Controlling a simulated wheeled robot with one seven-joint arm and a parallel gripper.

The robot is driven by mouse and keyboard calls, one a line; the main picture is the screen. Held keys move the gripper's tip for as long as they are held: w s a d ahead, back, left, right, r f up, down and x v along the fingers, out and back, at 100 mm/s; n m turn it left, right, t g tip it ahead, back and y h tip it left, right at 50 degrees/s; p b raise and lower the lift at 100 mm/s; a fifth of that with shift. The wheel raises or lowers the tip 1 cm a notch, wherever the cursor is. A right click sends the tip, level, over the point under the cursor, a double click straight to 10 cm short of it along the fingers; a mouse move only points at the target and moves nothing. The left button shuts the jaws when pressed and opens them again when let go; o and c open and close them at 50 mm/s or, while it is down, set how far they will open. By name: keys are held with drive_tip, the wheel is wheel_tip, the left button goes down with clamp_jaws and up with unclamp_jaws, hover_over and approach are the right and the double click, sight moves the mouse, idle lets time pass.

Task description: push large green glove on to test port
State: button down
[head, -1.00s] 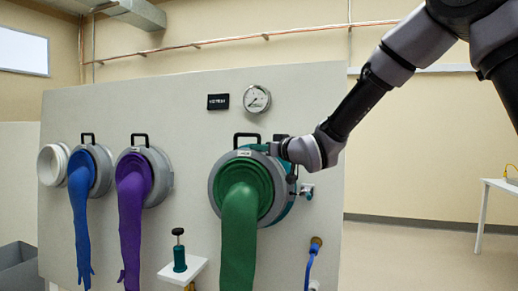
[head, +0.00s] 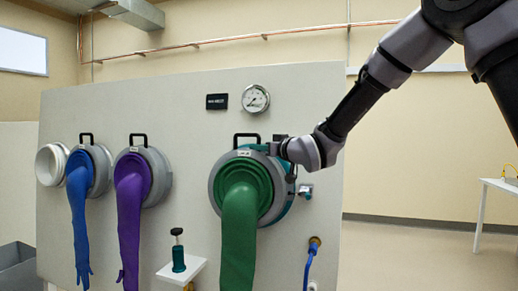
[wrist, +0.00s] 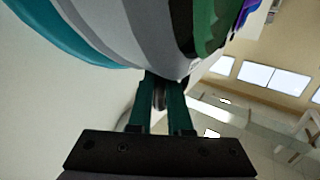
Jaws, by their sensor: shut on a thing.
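The large green glove (head: 240,215) hangs down from a round grey ring at the right of the upright panel. A teal collar (head: 288,205), apparently the test port, shows behind the ring's lower right edge; the ring hides most of it. My gripper (head: 275,150) is at the ring's upper right edge. In the wrist view, my gripper (wrist: 158,95) has its teal fingers closed on a small grey part just below the grey ring. The teal collar (wrist: 60,42) lies beside the ring there. I cannot tell whether ring and collar are fully seated.
A blue glove (head: 80,215) and a purple glove (head: 129,215) hang on ports to the left. A teal plunger tool (head: 178,250) stands on a white shelf (head: 185,273). A gauge (head: 255,98) is above. A blue hose (head: 309,268) hangs lower right.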

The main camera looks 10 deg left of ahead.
drive_tip(key=shift+w+d, duration=0.1)
drive_tip(key=shift+w, duration=1)
idle(0.5)
drive_tip(key=c, duration=0.8)
unclamp_jaws()
drive_tip(key=shift+o, duration=0.2)
drive_tip(key=shift+w+d+f, duration=0.1)
drive_tip(key=shift+f, duration=0.05)
drive_tip(key=shift+d, duration=0.1)
